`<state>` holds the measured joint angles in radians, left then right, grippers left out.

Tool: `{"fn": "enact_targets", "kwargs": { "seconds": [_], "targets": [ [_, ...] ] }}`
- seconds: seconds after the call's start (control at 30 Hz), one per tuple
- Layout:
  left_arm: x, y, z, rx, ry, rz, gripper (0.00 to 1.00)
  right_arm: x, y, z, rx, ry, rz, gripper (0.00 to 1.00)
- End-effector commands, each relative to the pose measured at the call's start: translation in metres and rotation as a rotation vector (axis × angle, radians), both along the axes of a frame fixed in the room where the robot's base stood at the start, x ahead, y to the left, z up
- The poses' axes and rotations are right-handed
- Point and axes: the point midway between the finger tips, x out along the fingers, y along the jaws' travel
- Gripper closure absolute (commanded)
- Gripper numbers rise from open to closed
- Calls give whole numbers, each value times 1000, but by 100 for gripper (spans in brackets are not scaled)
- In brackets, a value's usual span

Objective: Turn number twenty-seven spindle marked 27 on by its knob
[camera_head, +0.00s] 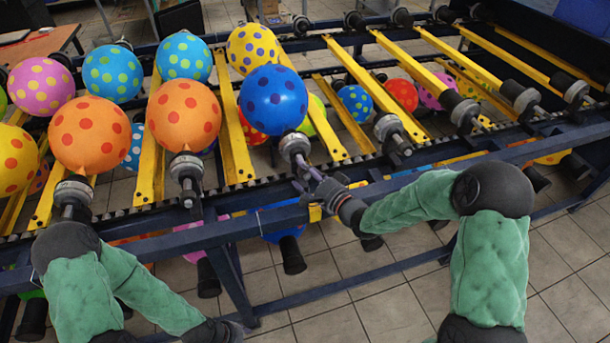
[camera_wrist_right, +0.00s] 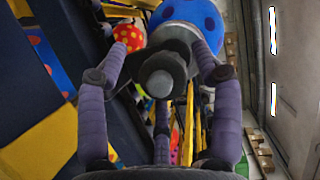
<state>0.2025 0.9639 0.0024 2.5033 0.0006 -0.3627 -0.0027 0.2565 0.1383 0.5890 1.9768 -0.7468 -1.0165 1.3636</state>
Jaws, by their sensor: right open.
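A spindle (camera_head: 295,147) with a grey metal cup holds a blue spotted balloon (camera_head: 273,99) at the rack's near rail. In the right wrist view the blue balloon (camera_wrist_right: 188,14) is at the top. A dark grey round knob (camera_wrist_right: 160,82) points toward the camera below it. My right gripper (camera_head: 306,182) is open just below and in front of this spindle. In the right wrist view its purple fingers (camera_wrist_right: 160,78) spread on both sides of the knob; I cannot tell if they touch it. No number 27 is legible. My left forearm shows at lower left, its gripper out of view.
Two orange spotted balloons (camera_head: 184,116) sit on spindles to the left. Empty spindles (camera_head: 393,131) continue to the right along the dark blue rail (camera_head: 420,158). Yellow bars (camera_head: 233,140) cross the rack. More balloons hang below.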

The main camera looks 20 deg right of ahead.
Motion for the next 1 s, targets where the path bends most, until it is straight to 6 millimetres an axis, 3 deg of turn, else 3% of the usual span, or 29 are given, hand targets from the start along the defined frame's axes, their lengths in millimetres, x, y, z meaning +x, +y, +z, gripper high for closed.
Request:
{"fn": "enact_targets", "kwargs": {
  "seconds": [0.6,1.0],
  "targets": [
    [0,0,0,0,0,0,58,-93,-41,7,1,3,0,34],
    [0,0,0,0,0,0,58,-107,-46,8,1,4,4,34]
  ]
}}
